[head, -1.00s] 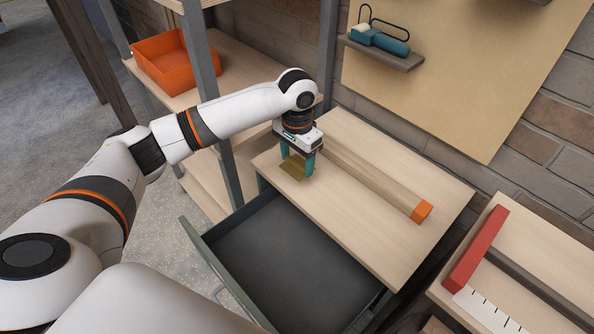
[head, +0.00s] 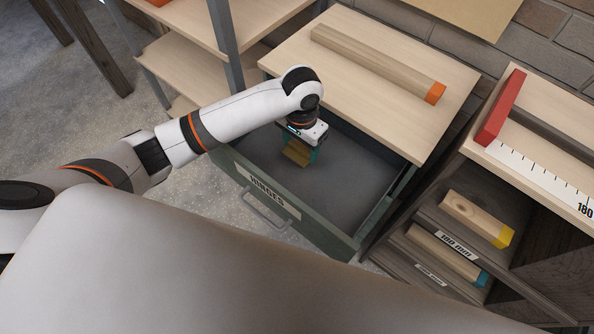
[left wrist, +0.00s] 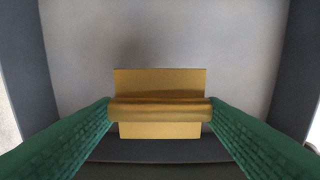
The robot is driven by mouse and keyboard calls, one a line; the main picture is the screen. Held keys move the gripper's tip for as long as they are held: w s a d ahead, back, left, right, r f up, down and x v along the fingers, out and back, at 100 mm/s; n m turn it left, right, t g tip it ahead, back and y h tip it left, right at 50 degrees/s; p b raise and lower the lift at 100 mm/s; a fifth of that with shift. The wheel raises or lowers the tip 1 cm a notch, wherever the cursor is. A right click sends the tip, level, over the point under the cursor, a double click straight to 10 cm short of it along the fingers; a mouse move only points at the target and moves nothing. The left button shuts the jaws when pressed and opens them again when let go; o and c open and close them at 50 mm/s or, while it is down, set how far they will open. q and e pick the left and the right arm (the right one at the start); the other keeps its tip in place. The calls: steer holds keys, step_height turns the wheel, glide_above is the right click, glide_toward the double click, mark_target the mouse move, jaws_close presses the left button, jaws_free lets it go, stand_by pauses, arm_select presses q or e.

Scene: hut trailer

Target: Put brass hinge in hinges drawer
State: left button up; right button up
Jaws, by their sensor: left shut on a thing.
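The brass hinge (head: 296,154) is a gold plate with a rolled knuckle across it. My left gripper (head: 300,150) is shut on it, inside the outline of the open hinges drawer (head: 268,195). In the left wrist view the green fingers of my left gripper (left wrist: 160,112) press on both ends of the knuckle of the hinge (left wrist: 160,76). The grey drawer floor (left wrist: 160,40) shows below it. I cannot tell whether the hinge touches the floor. The drawer is labelled HINGES and looks otherwise empty. My right gripper is not in view.
A wooden bar with an orange end (head: 375,62) lies on the worktop (head: 400,120) above the drawer. A red-ended ruler bench (head: 500,108) and a shelf of wooden blocks (head: 475,217) stand at the right. A grey rack post (head: 222,35) rises behind my left arm.

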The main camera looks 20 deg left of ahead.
arm_select(q)
steer(key=shift+s+d+f, duration=0.1)
steer(key=shift+s+f, duration=0.25)
steer(key=shift+f, duration=0.25)
steer(key=shift+s+f, duration=0.35)
steer(key=shift+f, duration=0.2)
glide_above(300, 177)
step_height(300, 177, down, 4)
steer(key=shift+f, duration=0.2)
steer(key=shift+f+b, duration=0.35)
steer(key=shift+f, duration=1.8)
steer(key=shift+s+f, duration=0.1)
steer(key=o, duration=1)
steer(key=shift+o, duration=0.2)
step_height(300, 177, up, 12)
steer(key=shift+r+p, duration=0.15)
steer(key=shift+p, duration=0.35)
